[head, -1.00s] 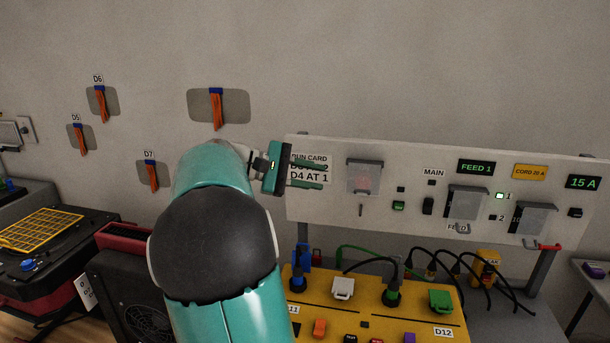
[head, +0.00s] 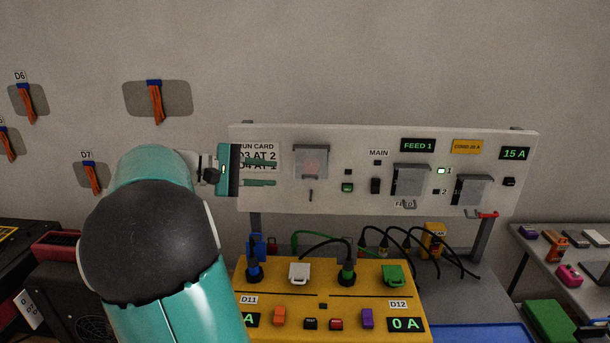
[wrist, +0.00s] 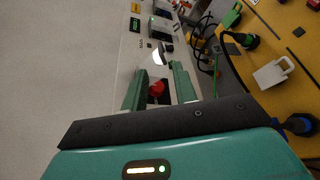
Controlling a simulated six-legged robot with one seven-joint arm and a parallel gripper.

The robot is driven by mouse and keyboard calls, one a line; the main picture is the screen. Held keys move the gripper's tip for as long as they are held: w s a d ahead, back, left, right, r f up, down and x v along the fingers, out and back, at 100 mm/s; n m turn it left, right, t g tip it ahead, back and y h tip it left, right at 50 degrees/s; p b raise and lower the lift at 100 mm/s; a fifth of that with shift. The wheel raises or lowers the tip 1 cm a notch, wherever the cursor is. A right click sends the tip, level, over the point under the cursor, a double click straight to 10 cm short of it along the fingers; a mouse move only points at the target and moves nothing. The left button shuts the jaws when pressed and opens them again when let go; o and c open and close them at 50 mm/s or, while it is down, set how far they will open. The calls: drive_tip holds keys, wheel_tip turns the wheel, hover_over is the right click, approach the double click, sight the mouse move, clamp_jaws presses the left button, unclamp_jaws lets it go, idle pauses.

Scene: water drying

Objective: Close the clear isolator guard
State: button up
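Three clear hinged guards are on the white panel (head: 345,205) in the head view. The left guard (head: 311,162) covers something reddish. The middle guard (head: 410,180) and right guard (head: 472,189) sit below and beside the FEED 1 display. Which one is the isolator guard is not labelled, and how far each is open is hard to tell. My gripper (head: 275,170) is open, its two green fingers apart in front of the run card, left of the left guard and apart from it. In the wrist view a red part (wrist: 156,89) shows between the fingers.
A yellow bench unit (head: 345,305) with plugs and black and green cords stands below the panel. A red-handled lever (head: 487,214) juts from the panel's lower right. A side table (head: 590,240) holds small items. The wall above the panel is clear.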

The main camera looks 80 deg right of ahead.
sight(310, 176)
drive_tip(key=x, duration=1.1)
clamp_jaws()
